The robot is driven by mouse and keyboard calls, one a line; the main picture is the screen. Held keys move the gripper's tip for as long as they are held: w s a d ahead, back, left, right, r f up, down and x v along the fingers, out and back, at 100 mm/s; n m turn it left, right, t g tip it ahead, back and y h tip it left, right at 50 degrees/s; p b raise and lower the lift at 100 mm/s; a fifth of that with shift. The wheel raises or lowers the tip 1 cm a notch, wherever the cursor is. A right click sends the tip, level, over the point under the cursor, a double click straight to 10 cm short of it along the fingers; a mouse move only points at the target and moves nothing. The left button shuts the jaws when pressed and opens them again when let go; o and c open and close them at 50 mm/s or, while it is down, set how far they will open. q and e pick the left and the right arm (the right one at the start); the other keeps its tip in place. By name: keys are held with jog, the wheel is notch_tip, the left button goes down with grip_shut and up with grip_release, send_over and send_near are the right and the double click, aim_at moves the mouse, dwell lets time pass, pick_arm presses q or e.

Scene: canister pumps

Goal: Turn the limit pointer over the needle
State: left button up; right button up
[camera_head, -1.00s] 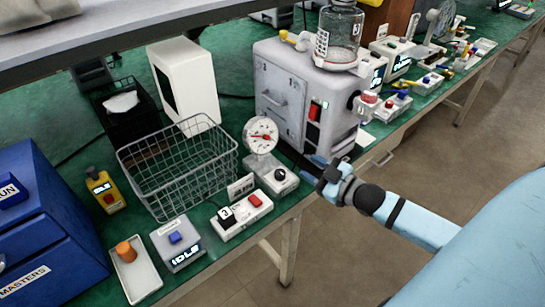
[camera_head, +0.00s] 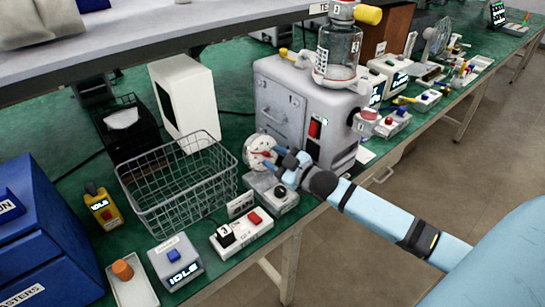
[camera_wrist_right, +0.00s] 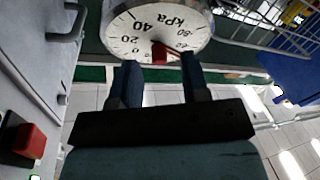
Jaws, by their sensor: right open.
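The round white gauge (camera_head: 253,147) stands on a grey base at the bench's front edge. In the right wrist view the dial (camera_wrist_right: 145,28) shows a kPa scale, upside down and cut off by the top edge. A red pointer part (camera_wrist_right: 160,53) sits low on the dial, with a thin red line running right from it; I cannot tell needle and limit pointer apart. My right gripper (camera_wrist_right: 161,72) is open, its two fingertips on either side of the red part, close to the dial. It also shows in the head view (camera_head: 278,161), partly covering the dial's right side. My left gripper is not in view.
A grey cabinet machine (camera_head: 285,105) stands close to the right of the gauge. A wire basket (camera_head: 180,185) stands to its left. A switch box with a red button (camera_head: 240,233) sits in front at left. Open floor lies beyond the bench edge.

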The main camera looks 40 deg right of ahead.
jog(key=shift+w+a, duration=0.15)
jog(key=shift+w, duration=0.25)
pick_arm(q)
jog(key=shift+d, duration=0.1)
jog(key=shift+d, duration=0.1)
pick_arm(e)
grip_shut()
jog(key=shift+r+n+y+p, duration=0.25)
jog(key=shift+n+y+p, duration=0.05)
jog(key=shift+n+p, duration=0.35)
jog(key=shift+f, duration=0.2)
grip_release()
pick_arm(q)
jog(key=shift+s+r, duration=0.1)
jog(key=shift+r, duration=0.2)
